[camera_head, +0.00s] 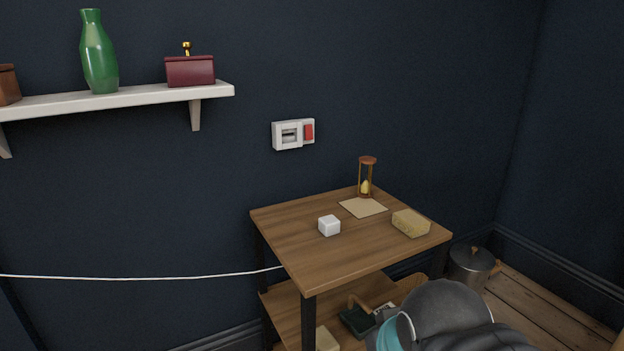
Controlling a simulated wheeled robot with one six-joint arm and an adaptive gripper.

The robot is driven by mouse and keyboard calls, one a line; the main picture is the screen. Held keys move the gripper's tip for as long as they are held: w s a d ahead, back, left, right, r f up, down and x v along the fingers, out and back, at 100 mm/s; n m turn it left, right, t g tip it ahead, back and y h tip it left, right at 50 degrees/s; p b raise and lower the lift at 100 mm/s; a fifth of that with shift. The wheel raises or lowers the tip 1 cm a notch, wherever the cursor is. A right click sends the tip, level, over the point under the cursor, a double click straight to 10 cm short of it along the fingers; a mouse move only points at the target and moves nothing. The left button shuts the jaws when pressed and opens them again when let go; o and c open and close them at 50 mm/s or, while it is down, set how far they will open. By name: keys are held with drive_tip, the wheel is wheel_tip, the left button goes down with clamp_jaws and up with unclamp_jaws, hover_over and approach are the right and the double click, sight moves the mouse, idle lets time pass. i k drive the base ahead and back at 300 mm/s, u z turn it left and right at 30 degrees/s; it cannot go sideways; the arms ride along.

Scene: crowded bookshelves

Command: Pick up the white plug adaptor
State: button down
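A small white cube-shaped block (329,226), which looks like the white plug adaptor, sits on the top of a wooden side table (310,260), left of the middle. Nothing touches it. My arm shows at the bottom right, dark grey with a light blue band, in front of the table's lower shelf. My gripper's fingers do not show, so I cannot see their state.
On the tabletop are a yellowish sponge-like block (411,223), a tan card (363,207) and an hourglass (367,178). A wall socket with a red switch (293,134) is above. A wall shelf (130,99) holds a green vase (98,55). A white cord (140,278) runs left.

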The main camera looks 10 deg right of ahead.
sight(329, 225)
drive_tip(key=z, duration=1.7)
drive_tip(key=k, duration=0.9)
drive_tip(key=u, duration=1.55)
drive_tip(key=i, duration=0.5)
drive_tip(key=u, duration=0.05)
